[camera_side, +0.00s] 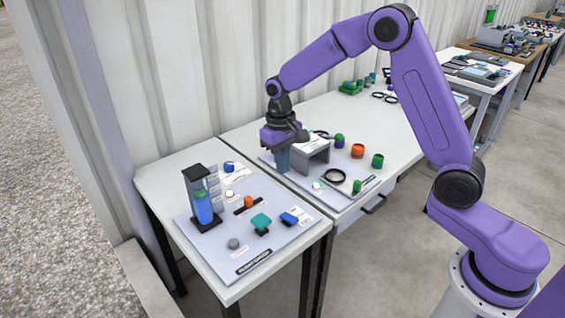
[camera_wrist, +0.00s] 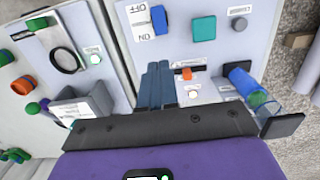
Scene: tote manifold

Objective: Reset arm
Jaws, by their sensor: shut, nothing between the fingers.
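My purple arm (camera_side: 430,100) reaches from the right and bends down over the tables. My gripper (camera_side: 283,168) points down beside the left side of a grey arch-shaped block (camera_side: 318,146). In the wrist view my gripper (camera_wrist: 157,66) shows two blue-grey fingers closed together with nothing between them. The fingertips lie over the area near the gap between the two table boards; their exact height is hard to tell. The arch block also shows in the wrist view (camera_wrist: 88,106), left of the fingers.
The left board (camera_side: 205,247) carries a blue cylinder in a black frame (camera_side: 202,204), an orange knob (camera_side: 249,201), a teal block (camera_side: 261,221) and a blue switch (camera_side: 289,218). Beside the arch are a black ring (camera_side: 335,175), orange (camera_side: 357,151) and green cylinders (camera_side: 377,160). A corrugated wall stands behind.

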